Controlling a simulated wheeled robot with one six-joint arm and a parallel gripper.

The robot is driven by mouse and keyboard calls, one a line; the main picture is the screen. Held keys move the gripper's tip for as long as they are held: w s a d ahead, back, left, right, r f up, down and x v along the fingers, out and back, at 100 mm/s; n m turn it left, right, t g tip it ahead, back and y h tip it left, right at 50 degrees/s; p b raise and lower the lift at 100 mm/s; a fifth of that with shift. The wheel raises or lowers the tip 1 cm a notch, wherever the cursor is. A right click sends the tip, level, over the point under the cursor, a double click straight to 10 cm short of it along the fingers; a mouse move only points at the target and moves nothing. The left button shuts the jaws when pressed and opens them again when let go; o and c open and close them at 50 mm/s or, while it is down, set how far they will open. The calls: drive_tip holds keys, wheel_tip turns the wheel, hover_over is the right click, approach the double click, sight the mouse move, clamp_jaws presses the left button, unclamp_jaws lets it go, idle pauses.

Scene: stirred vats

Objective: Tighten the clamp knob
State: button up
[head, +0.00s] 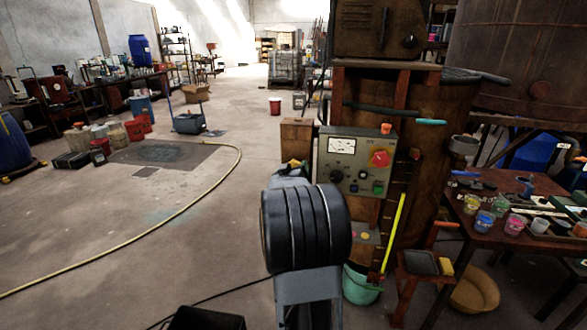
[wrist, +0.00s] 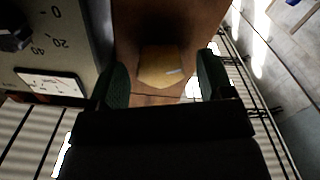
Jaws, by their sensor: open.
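I cannot tell for certain which part is the clamp knob. The grey control box (head: 350,182) on the brown column carries a red knob (head: 379,158), a black dial knob (head: 337,177) and an orange cap (head: 386,128) on top. My gripper (wrist: 163,82) is open, with two dark green fingertips apart and no knob held between them. A tan, blunt-ended shape (wrist: 162,68) shows between them, against a brown surface. The control box is to their left in the wrist view, with its black knob (wrist: 14,32) and white meter (wrist: 48,83). My arm mostly hides the gripper in the head view.
A work table (head: 463,213) with several paint pots stands at the right. A teal bucket (head: 360,287) sits below the column, beside a yellow strip (head: 393,235). A yellow hose (head: 200,201) crosses the floor. The floor left of my arm is mostly clear.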

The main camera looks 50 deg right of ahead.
drive_tip(key=shift+w+d, duration=0.25)
drive_tip(key=shift+d, duration=0.2)
drive_tip(key=shift+c, duration=0.3)
drive_tip(key=c, duration=0.9)
drive_tip(key=shift+o, duration=0.2)
